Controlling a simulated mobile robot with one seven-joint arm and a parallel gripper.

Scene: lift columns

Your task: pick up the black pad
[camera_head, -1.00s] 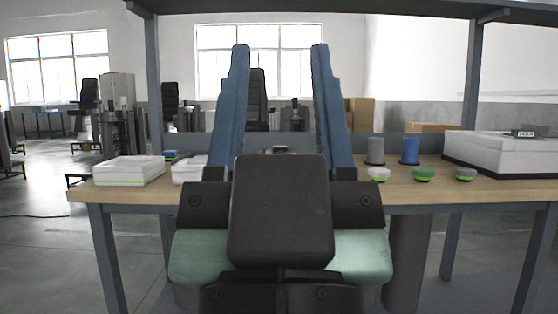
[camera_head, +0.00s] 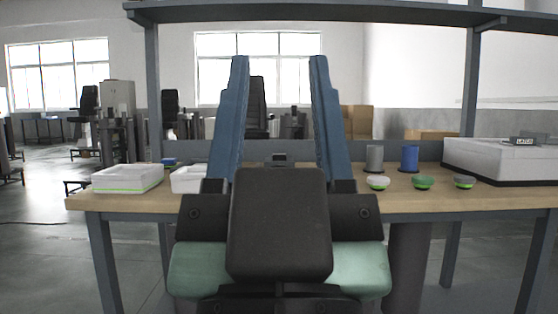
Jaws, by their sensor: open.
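Three small round pads stand in a row on the right half of the wooden table. The rightmost pad (camera_head: 464,181) has a dark grey top and a green lower edge; it looks the closest to black. The middle pad (camera_head: 423,182) is green and the left pad (camera_head: 377,182) has a whitish top. My gripper (camera_head: 279,62) is in the middle of the view, its two blue fingers pointing up and wide apart. It is open, with nothing seen between the fingers, and stands to the left of the pads, apart from them.
Behind the pads stand a grey cylinder (camera_head: 374,159) and a blue cylinder (camera_head: 409,158). A large white box (camera_head: 490,160) is at the right end of the table (camera_head: 420,200). Two white trays, one of them at far left (camera_head: 127,180), sit on the left. A shelf (camera_head: 300,14) spans overhead.

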